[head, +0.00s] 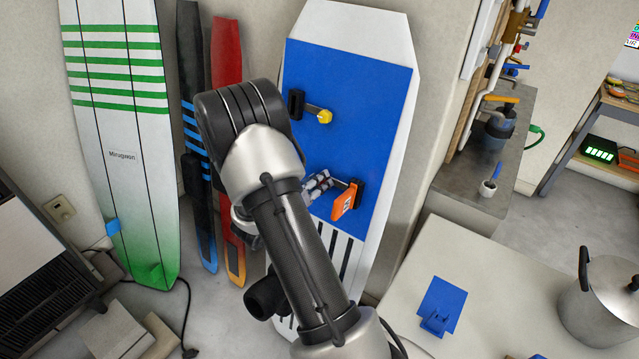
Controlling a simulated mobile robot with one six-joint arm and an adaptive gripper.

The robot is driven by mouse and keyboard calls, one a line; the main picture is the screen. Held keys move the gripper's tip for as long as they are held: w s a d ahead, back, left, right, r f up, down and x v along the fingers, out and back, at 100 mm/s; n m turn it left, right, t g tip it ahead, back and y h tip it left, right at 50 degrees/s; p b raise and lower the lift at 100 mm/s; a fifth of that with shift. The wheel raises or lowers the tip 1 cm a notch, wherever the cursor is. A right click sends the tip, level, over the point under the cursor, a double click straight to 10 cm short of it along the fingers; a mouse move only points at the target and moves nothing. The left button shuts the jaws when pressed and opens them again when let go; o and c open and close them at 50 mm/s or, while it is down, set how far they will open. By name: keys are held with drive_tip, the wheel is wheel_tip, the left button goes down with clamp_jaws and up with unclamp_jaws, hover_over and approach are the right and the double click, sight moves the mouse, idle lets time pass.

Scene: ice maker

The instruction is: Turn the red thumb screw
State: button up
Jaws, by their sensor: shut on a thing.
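No red thumb screw can be made out in the head view. My gripper (317,185) is in front of the blue panel (347,75) on the white board, partly behind my arm. It is shut at the left end of a short grey rod, and its fingers hide what they hold. The rod runs right to an orange and black fitting (345,202). Above it, a second fitting has a black block (295,103), a rod and a yellow end (324,116).
The white board (398,45) leans on the wall, beside a red (228,60) and a dark narrow board (190,60) and a green-striped board (120,130). A table at lower right holds a blue bracket (438,305) and a steel pot (605,300). Pipes stand behind.

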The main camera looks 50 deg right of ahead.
drive_tip(key=m, duration=0.3)
idle(0.4)
drive_tip(key=shift+m, duration=0.3)
drive_tip(key=m, duration=0.3)
drive_tip(key=o, duration=0.7)
drive_tip(key=shift+a, duration=0.1)
drive_tip(key=v, duration=0.6)
idle(0.5)
